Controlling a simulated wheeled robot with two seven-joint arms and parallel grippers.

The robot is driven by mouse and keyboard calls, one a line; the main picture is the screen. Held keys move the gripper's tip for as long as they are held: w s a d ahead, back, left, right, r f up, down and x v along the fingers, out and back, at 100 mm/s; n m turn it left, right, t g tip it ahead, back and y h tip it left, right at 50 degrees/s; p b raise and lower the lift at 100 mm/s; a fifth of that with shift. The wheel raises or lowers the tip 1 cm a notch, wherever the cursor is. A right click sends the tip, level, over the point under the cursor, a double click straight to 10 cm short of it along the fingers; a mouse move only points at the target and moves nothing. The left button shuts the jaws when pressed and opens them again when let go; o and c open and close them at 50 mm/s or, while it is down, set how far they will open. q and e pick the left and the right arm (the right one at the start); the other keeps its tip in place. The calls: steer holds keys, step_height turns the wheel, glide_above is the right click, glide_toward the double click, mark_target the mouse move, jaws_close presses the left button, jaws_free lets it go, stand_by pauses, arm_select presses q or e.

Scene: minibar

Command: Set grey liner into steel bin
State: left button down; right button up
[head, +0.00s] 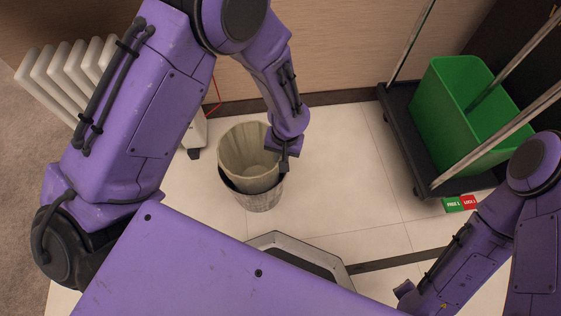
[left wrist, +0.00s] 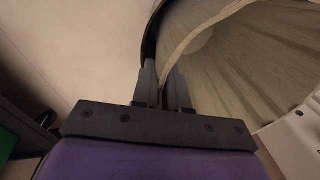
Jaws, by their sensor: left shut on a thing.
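The grey liner (head: 238,150) is an open, ribbed, beige-grey tub. It sits in the mouth of the steel bin (head: 262,201), with its upper part standing above the bin's dark rim and looking slightly tilted. The bin stands upright on the floor, its lower wall speckled metal. My left gripper (head: 284,165) is shut on the liner's right rim. In the left wrist view the liner (left wrist: 245,60) fills the upper right, its edge between the fingers (left wrist: 164,88). How deep the liner sits is hidden. My right gripper (head: 404,290) shows only partly at the lower right, its fingers unclear.
A green mop bucket (head: 430,110) on a dark trolley stands at the right, with metal poles. A white radiator (head: 65,70) is at the left. A green and red label (head: 460,203) lies by the trolley. Tiled floor right of the bin is clear.

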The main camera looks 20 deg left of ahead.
arm_select(q)
step_height(320, 180, down, 3)
steer(key=shift+f+b, duration=0.15)
steer(key=shift+b, duration=0.5)
steer(key=shift+f, duration=0.15)
steer(key=c, duration=1.1)
jaws_free()
steer(key=shift+c, duration=0.2)
step_height(320, 180, up, 13)
steer(key=d+p, duration=0.1)
steer(key=p, duration=0.5)
steer(key=shift+f+p, duration=0.2)
steer(key=shift+p, duration=0.15)
